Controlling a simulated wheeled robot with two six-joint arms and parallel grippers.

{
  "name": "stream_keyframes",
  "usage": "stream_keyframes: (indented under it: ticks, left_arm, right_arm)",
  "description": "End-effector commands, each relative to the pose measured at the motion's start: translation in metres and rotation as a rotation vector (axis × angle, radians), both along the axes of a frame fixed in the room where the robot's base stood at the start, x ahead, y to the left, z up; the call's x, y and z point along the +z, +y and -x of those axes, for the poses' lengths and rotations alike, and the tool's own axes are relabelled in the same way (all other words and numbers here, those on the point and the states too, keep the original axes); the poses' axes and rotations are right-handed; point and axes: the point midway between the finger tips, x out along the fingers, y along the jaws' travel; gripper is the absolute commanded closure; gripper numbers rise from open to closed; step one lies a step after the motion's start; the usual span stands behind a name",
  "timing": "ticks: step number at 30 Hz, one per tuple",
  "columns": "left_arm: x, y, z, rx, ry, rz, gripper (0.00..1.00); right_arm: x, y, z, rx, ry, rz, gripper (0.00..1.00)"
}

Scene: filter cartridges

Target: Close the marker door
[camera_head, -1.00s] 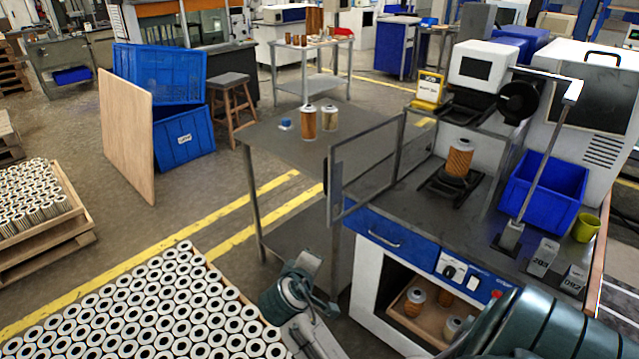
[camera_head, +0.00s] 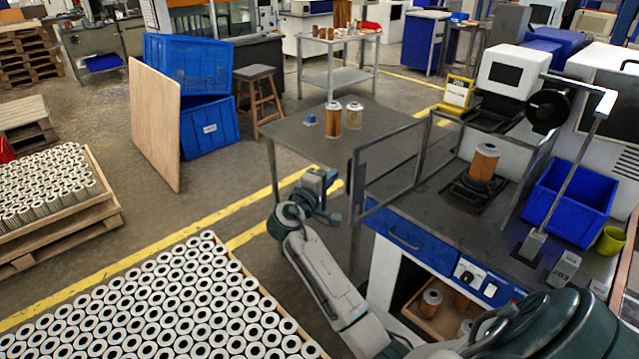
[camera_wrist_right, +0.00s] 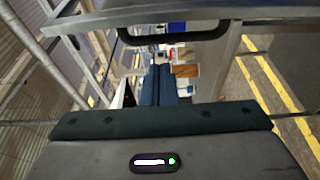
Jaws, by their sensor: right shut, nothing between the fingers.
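The marker door (camera_head: 392,136) is a clear panel in a grey metal frame. It stands open at the left side of the marker station, swung out over the front edge. A brown filter cartridge (camera_head: 484,162) stands upright on the fixture inside the station. My right gripper (camera_head: 322,184) is shut and empty, raised just left of the door's outer post, apart from it as far as I can tell. In the right wrist view its dark fingers (camera_wrist_right: 157,85) are together, with grey metal bars crossing near the top. My left gripper is not in view.
A grey table (camera_head: 300,140) with two cartridges and a small blue block stands behind the gripper. A blue bin (camera_head: 570,200) sits right of the fixture. A blue drawer front (camera_head: 410,240) is below the door. A pallet of cartridges lies at lower left.

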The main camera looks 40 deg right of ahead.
Motion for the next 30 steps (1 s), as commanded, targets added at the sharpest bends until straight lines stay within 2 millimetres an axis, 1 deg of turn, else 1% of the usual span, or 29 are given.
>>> stream_keyframes:
  ticks: [1,3,6,12,24,30]
  left_arm:
    - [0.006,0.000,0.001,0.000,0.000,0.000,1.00]
    - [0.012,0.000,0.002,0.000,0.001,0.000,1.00]
    - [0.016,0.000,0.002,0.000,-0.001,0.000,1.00]
    - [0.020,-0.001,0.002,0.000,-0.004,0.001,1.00]
    - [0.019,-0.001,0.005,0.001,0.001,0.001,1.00]
    - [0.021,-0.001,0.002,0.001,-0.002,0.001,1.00]
  right_arm:
    - [0.004,-0.011,-0.003,-0.002,0.002,0.004,1.00]
    - [0.003,-0.009,0.009,0.000,0.001,-0.001,1.00]
    - [0.002,-0.009,0.022,0.000,0.001,-0.001,1.00]
    - [0.000,-0.009,0.036,0.000,0.001,-0.002,1.00]
    - [0.000,-0.009,0.037,0.001,-0.001,-0.001,1.00]
    - [0.000,-0.008,0.036,0.033,-0.001,-0.001,1.00]
